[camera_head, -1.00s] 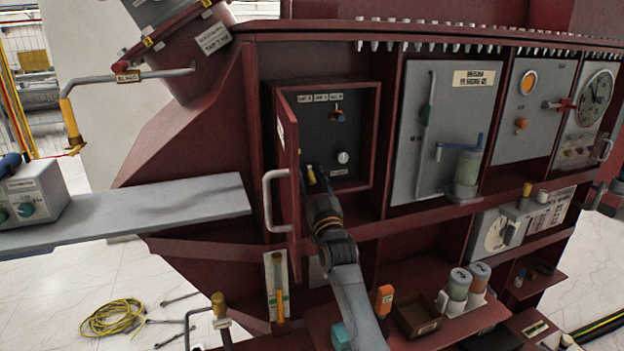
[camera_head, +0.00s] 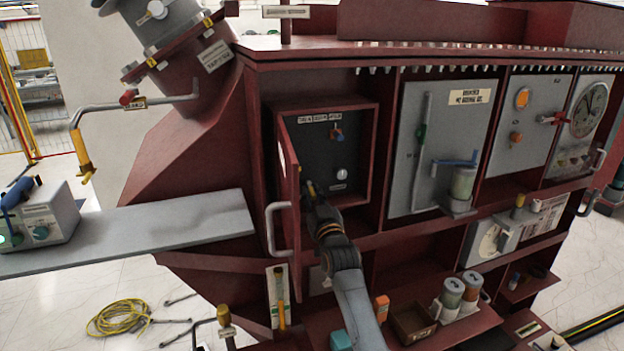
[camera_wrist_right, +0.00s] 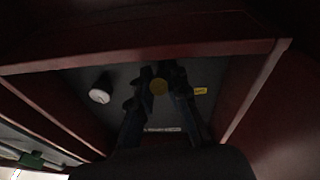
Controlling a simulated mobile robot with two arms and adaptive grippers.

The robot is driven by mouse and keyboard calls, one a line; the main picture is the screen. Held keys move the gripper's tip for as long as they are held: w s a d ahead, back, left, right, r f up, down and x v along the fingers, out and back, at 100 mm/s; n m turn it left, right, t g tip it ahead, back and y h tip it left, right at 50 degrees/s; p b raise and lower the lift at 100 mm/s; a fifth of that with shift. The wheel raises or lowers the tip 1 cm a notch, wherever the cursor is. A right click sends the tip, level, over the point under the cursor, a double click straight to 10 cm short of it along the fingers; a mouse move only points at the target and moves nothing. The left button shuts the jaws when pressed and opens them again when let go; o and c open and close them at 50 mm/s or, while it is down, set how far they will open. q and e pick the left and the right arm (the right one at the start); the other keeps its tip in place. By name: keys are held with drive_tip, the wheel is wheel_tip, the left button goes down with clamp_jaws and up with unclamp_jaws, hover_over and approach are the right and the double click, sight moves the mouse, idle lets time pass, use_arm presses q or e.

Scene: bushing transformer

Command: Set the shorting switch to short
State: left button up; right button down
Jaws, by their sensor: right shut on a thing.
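An open dark red box (camera_head: 373,145) in the cabinet front has a dark panel (camera_head: 312,148) with small labels, a small blue and orange lever (camera_head: 338,133) and a white round knob (camera_head: 342,174). My right gripper (camera_head: 311,190) reaches into the box's lower left, beside the open door (camera_head: 290,190). I cannot read which part is the shorting switch. My left gripper is out of view.
A grey panel (camera_head: 408,150) with a blue lever stands right of the box. A shelf below holds canisters (camera_head: 453,291) and a small brown bin (camera_head: 412,322). A grey plank (camera_head: 150,230) with a control box (camera_head: 42,215) extends left. Yellow cable (camera_head: 118,318) lies on the floor.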

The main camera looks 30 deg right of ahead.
sight(312, 189)
drive_tip(key=r+g+p, duration=0.1)
drive_tip(key=g+p, duration=0.1)
drive_tip(key=p, duration=0.3)
drive_tip(key=r+g+y+p, duration=0.1)
drive_tip(key=g+p, duration=0.1)
drive_tip(key=p, duration=0.3)
drive_tip(key=shift+s+r+g+y, duration=0.2)
drive_tip(key=shift+g+y, duration=0.1)
drive_tip(key=shift+g, duration=0.1)
drive_tip(key=shift+g+p, duration=0.65)
drive_tip(key=shift+g, duration=0.25)
drive_tip(key=g, duration=0.1)
drive_tip(key=g+y, duration=0.1)
drive_tip(key=g, duration=0.1)
drive_tip(key=r+g, duration=0.1)
drive_tip(key=shift+w+n+g+y, duration=0.25)
drive_tip(key=shift+n+g+y, duration=0.05)
drive_tip(key=shift+w+r+g, duration=0.1)
drive_tip(key=shift+r+g, duration=0.1)
drive_tip(key=shift+g, duration=0.8)
drive_tip(key=shift+y, duration=0.3)
drive_tip(key=c, duration=1.3)
unclamp_jaws()
